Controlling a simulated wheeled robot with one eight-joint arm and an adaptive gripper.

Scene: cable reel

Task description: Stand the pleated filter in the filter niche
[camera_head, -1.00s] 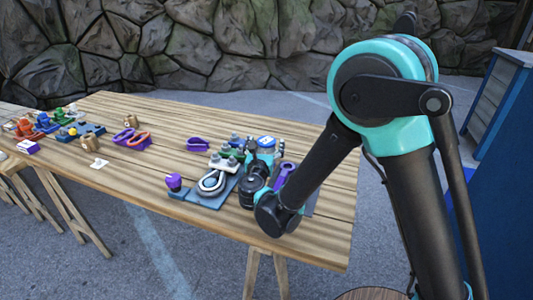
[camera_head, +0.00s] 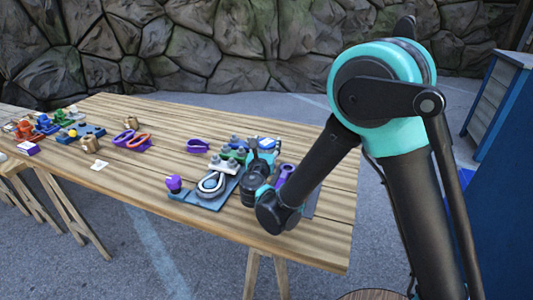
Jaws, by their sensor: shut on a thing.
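My gripper (camera_head: 257,152) is at the far end of my arm, low over the right part of the wooden table, partly hidden by my wrist. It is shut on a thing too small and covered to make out. A small blue-and-white thing (camera_head: 268,144) shows right beside it; I cannot tell whether it is held or stands behind. I cannot pick out the pleated filter or the filter niche for sure. Just left of my gripper is a cluster of white and green fittings with grey knobs (camera_head: 229,160).
A blue plate with a pale looped part (camera_head: 212,186) and a purple knob (camera_head: 174,184) lie near the front edge. A purple ring (camera_head: 198,146) lies behind. Orange-and-purple parts (camera_head: 137,140) and several coloured pieces are farther left. Bare wood (camera_head: 150,175) lies between.

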